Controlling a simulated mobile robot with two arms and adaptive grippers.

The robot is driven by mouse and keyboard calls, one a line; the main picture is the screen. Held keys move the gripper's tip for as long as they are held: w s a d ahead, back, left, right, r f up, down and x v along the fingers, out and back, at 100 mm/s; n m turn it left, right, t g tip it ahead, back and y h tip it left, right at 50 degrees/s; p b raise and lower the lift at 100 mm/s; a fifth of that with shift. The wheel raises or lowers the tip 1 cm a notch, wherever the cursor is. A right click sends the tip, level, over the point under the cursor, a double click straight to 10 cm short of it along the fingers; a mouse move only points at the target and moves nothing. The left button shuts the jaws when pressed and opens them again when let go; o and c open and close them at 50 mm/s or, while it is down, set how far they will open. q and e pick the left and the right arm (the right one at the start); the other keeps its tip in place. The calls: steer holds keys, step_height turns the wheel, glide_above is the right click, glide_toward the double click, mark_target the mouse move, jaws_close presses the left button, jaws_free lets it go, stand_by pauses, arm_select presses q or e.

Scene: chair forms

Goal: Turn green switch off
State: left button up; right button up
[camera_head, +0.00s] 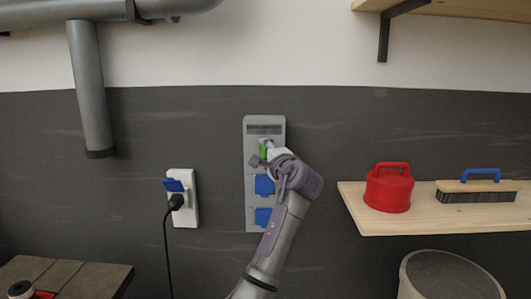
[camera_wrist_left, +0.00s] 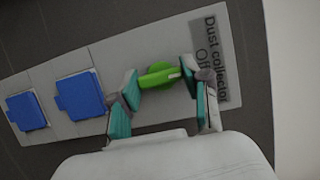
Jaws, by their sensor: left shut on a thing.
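The green switch (camera_wrist_left: 158,76) is a round green knob with a bar-shaped handle on a grey panel (camera_wrist_left: 75,62). In the head view the green switch (camera_head: 263,150) shows as a small green patch near the top of the panel (camera_head: 264,122). My left gripper (camera_head: 266,154) and its wrist cover part of it there. My right gripper is not in view.
Below the switch the panel has blue socket covers (camera_head: 264,185). A white outlet (camera_head: 189,211) with a black plug is left of it. At right, a wooden shelf (camera_head: 420,224) holds a red lidded container (camera_head: 388,190) and a brush (camera_head: 476,187). A pipe (camera_head: 90,90) hangs upper left.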

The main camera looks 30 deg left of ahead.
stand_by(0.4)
arm_select(q)
steer(key=o, duration=1.2)
steer(key=shift+c, duration=0.2)
steer(key=shift+d, duration=0.1)
steer(key=v, duration=1.2)
